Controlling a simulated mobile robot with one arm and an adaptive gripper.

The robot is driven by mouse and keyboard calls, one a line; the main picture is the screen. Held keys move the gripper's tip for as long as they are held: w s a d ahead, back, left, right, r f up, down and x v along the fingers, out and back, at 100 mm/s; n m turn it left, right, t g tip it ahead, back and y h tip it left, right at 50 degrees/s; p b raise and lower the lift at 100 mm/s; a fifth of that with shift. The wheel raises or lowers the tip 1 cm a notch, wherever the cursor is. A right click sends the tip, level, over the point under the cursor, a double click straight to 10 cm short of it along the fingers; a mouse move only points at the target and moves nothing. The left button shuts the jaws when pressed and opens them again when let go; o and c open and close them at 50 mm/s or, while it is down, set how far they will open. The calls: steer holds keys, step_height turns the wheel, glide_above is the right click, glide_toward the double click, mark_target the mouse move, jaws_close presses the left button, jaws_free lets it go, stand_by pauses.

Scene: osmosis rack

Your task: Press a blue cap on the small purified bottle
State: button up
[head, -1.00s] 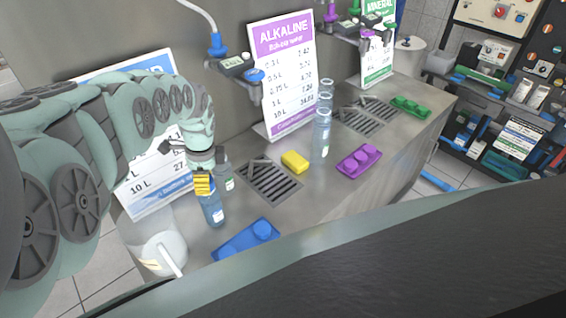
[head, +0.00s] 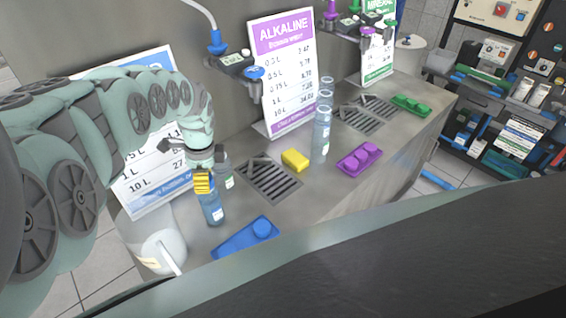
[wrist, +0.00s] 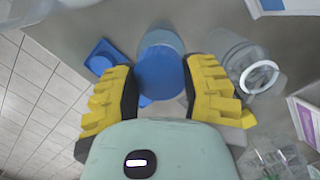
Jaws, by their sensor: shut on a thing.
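My gripper (head: 204,184) has its yellow fingers around a blue cap, which shows as a round blue disc (wrist: 160,73) between the fingertips in the wrist view. A small clear bottle with bluish water (head: 212,211) stands upright on the counter directly below the fingers. The cap is over the bottle's mouth; the fingers hide whether it is fully seated. A second clear bottle (head: 225,171) stands just behind, and its open ring mouth shows at the right in the wrist view (wrist: 259,77). The blue cap tray (head: 236,243) lies to the right with a cap on it.
A white container (head: 158,243) stands at the left front. A drain grate (head: 270,181), yellow block (head: 295,160), tall bottles (head: 322,135), purple tray (head: 350,166) and green tray (head: 421,108) lie to the right. Price signs (head: 285,65) stand behind.

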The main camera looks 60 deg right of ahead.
steer(key=shift+a, duration=0.1)
steer(key=o, duration=1.6)
steer(key=shift+o, duration=0.2)
steer(key=shift+r+p, duration=2.05)
steer(key=shift+r, duration=1)
steer(key=shift+c, duration=0.3)
